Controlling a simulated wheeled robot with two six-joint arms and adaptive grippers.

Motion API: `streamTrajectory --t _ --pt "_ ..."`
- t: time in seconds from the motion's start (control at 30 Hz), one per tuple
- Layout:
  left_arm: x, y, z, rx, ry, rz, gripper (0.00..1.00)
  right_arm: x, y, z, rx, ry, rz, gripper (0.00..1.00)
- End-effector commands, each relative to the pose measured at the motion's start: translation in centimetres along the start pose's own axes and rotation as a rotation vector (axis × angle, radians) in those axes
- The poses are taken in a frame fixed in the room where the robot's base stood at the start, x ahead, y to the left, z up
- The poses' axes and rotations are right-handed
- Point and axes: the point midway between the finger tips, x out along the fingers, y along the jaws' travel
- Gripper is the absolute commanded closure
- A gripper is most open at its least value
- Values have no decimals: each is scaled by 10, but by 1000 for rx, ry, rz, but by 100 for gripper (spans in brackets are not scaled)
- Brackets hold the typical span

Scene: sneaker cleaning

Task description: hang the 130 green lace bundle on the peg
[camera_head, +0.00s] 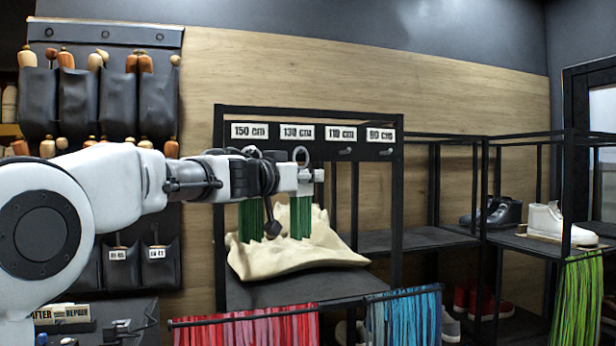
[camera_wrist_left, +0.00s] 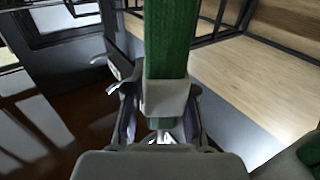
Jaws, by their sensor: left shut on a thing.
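My left gripper (camera_head: 288,178) reaches in from the left in the head view, shut on a green lace bundle (camera_head: 301,217) at its pale band. The bundle hangs upright, with its ring (camera_head: 301,155) just below the 130 cm label (camera_head: 297,132). The 130 peg is hidden, and I cannot tell whether the ring is around it. In the left wrist view, the green bundle (camera_wrist_left: 172,40) and its pale band (camera_wrist_left: 166,97) sit between the fingers (camera_wrist_left: 160,128). Another green bundle (camera_head: 250,218) hangs below the 150 cm label, partly behind my gripper. My right gripper is out of view.
The black rack (camera_head: 219,290) has bare pegs under 110 cm (camera_head: 345,151) and 90 cm (camera_head: 386,152). Red laces (camera_head: 250,331) and blue laces (camera_head: 403,318) hang in front. Shoes stand on shelves at right.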

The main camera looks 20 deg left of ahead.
Motion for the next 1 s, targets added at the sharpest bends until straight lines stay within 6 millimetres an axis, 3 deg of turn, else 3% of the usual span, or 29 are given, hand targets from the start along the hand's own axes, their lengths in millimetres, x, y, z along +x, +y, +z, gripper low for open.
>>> streamTrajectory --t 0.1,0.13,0.2,0.57,1.0 --pt "0 0 0 0 0 0 100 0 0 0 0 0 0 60" --pt "0 0 0 0 0 0 66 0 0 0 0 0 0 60" --pt "0 0 0 0 0 0 47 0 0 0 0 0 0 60" --pt "-4 0 0 -1 -1 0 47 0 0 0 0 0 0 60" --pt "-74 0 0 -2 0 0 47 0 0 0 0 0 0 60"
